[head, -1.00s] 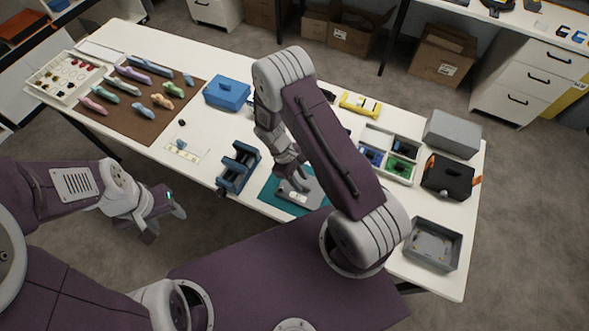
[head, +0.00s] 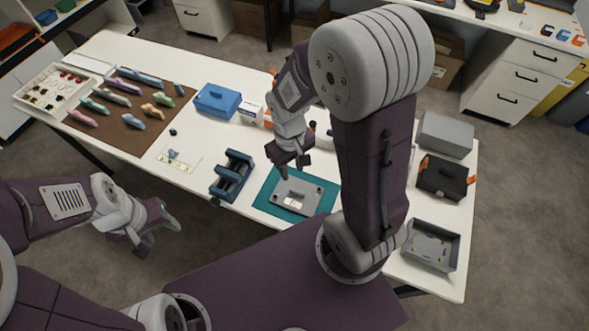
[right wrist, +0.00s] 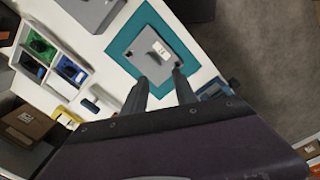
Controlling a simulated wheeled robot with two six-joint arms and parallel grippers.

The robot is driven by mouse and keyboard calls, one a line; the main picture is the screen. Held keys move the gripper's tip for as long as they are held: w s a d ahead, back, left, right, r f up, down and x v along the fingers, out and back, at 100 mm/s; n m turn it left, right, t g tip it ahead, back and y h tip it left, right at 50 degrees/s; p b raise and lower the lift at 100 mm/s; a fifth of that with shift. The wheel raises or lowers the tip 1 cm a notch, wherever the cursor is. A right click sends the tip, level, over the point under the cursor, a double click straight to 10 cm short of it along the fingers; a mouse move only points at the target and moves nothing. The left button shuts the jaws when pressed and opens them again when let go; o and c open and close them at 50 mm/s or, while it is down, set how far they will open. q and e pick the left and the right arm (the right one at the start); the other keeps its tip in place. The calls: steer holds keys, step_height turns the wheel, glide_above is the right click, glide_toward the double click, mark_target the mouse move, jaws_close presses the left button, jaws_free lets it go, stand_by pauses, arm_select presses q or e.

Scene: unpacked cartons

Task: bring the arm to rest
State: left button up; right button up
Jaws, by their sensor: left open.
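My right gripper (head: 289,172) hangs above the white table, just behind the teal mat (head: 262,203). A grey plate with a handle and a pale label (head: 283,205) lies on that mat, apart from the gripper. In the right wrist view my right gripper (right wrist: 161,83) has its two fingers apart with nothing between them, and the grey plate (right wrist: 150,60) shows beyond the fingertips. My left gripper (head: 158,232) is open and empty, off the table's front edge over the floor.
A blue rack (head: 232,178) stands left of the mat. A blue box (head: 215,101), a grey box (head: 446,134), a black case (head: 440,178) and an open grey tray (head: 431,244) stand on the table. A brown mat (head: 118,133) holds several tools at left.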

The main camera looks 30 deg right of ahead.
steer(key=shift+s+d+r+m+t, duration=0.1)
steer(key=shift+s+r+m+t, duration=0.25)
steer(key=shift+s+m, duration=0.25)
steer(key=shift+s+d+r+m+t, duration=0.1)
steer(key=shift+s+r+m+t, duration=0.25)
steer(key=shift+s+m, duration=0.25)
steer(key=shift+s, duration=0.1)
